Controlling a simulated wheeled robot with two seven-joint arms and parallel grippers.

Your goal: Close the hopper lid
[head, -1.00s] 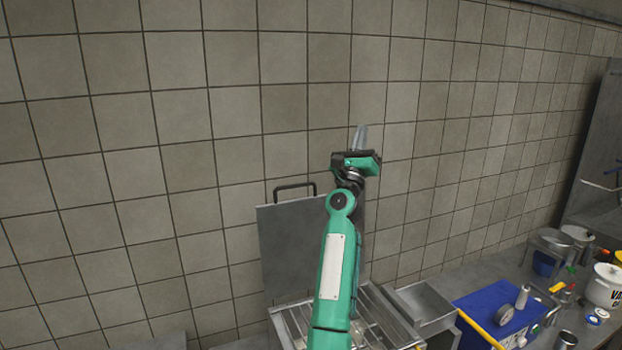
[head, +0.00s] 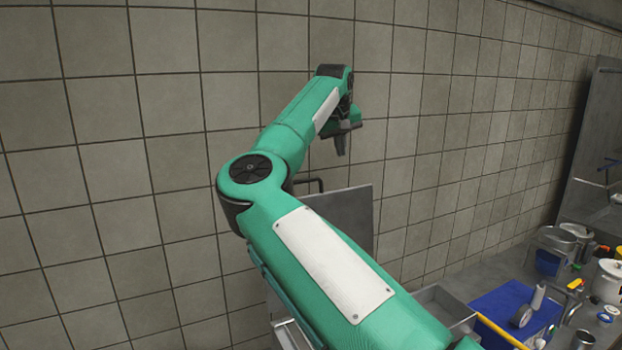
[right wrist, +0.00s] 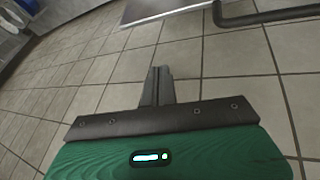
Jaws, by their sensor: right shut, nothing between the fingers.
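The hopper lid (head: 352,213) is a flat grey metal plate. It stands upright, open, against the tiled wall, partly hidden behind my right arm. Its dark bar handle (head: 318,182) shows at the top edge. My right gripper (head: 341,152) is shut and empty, pointing down, a little above and to the right of the handle in the head view. In the right wrist view the closed fingers (right wrist: 158,75) point toward the tiles, with the handle (right wrist: 265,17) at the upper right and the lid (right wrist: 165,9) at the top. The hopper itself is mostly hidden by my arm. My left gripper is out of view.
A grey metal tray (head: 440,303) sits right of the hopper. Beyond it are a blue mat (head: 487,302), a yellow bar (head: 500,331), a metal pot (head: 556,240) and a white tub (head: 608,280). The tiled wall (head: 110,200) stands close behind the lid.

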